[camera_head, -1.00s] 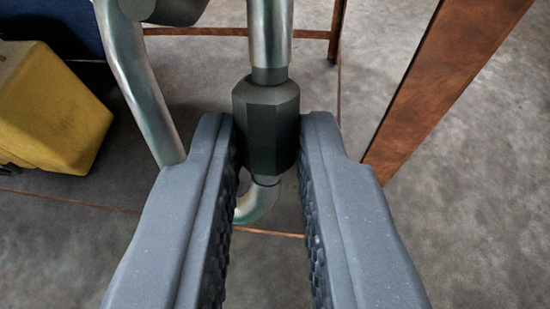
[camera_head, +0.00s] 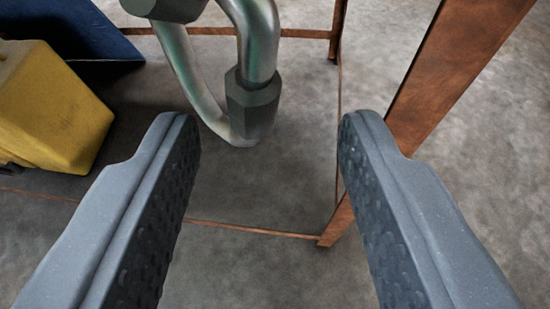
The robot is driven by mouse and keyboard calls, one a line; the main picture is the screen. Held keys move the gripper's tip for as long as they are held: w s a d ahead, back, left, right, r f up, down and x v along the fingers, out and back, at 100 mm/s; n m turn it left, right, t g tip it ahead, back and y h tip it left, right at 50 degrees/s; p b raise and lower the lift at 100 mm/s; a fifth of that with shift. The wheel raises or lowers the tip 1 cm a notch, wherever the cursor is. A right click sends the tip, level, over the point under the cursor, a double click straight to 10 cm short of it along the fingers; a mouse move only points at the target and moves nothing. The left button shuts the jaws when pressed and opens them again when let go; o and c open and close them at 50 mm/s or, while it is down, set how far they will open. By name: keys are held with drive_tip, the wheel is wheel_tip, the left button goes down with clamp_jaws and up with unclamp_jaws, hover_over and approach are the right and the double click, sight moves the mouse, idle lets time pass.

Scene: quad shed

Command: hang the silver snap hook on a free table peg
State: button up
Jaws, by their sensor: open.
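The silver snap hook (camera_head: 258,45) is at the top centre of the view, a bright metal loop with a dark hexagonal sleeve (camera_head: 252,103) low on its right side. Its top is cut off by the frame, with a dark grey part (camera_head: 165,8) at the upper left of the loop. What it hangs from is not visible. My gripper (camera_head: 270,125) is open, its two grey padded fingers wide apart. The gap between the fingers is empty, and the hook is ahead of it. No peg can be made out.
A rusty brown metal post (camera_head: 455,60) slants down at the right, close to the right finger. Thin rusty frame bars cross behind the hook. A yellow object (camera_head: 55,105) and a dark blue panel (camera_head: 75,30) are at the left. Bare concrete floor (camera_head: 270,190) shows below.

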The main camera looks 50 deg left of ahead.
drive_tip(key=p+v, duration=0.2)
drive_tip(key=v, duration=1.1)
drive_tip(key=shift+s+d+p, duration=0.25)
drive_tip(key=shift+d+p, duration=0.05)
drive_tip(key=shift+p, duration=0.05)
drive_tip(key=w+d+r+m+t+h, duration=0.1)
drive_tip(key=w+d+r+h, duration=0.1)
drive_tip(key=w+d+r, duration=0.35)
drive_tip(key=w+d+r+t+h, duration=0.2)
drive_tip(key=d+r, duration=0.1)
drive_tip(key=r, duration=0.5)
drive_tip(key=s+d+r+m+t+h+p, duration=0.1)
drive_tip(key=d+r+m+h, duration=0.15)
drive_tip(key=r, duration=0.75)
drive_tip(key=d+r+m+t+h, duration=0.15)
drive_tip(key=d+r, duration=0.25)
drive_tip(key=r, duration=0.5)
drive_tip(key=s+r+m, duration=0.1)
drive_tip(key=s+r, duration=0.5)
drive_tip(key=r, duration=0.3)
drive_tip(key=s+a+r+m, duration=0.1)
drive_tip(key=s+r, duration=0.6)
drive_tip(key=r, duration=0.3)
drive_tip(key=s+a+r+m+h, duration=0.1)
drive_tip(key=s+r, duration=0.6)
drive_tip(key=r, duration=0.2)
drive_tip(key=shift+r+p, duration=0.4)
drive_tip(key=shift+a+t, duration=0.15)
drive_tip(key=shift+t, duration=0.1)
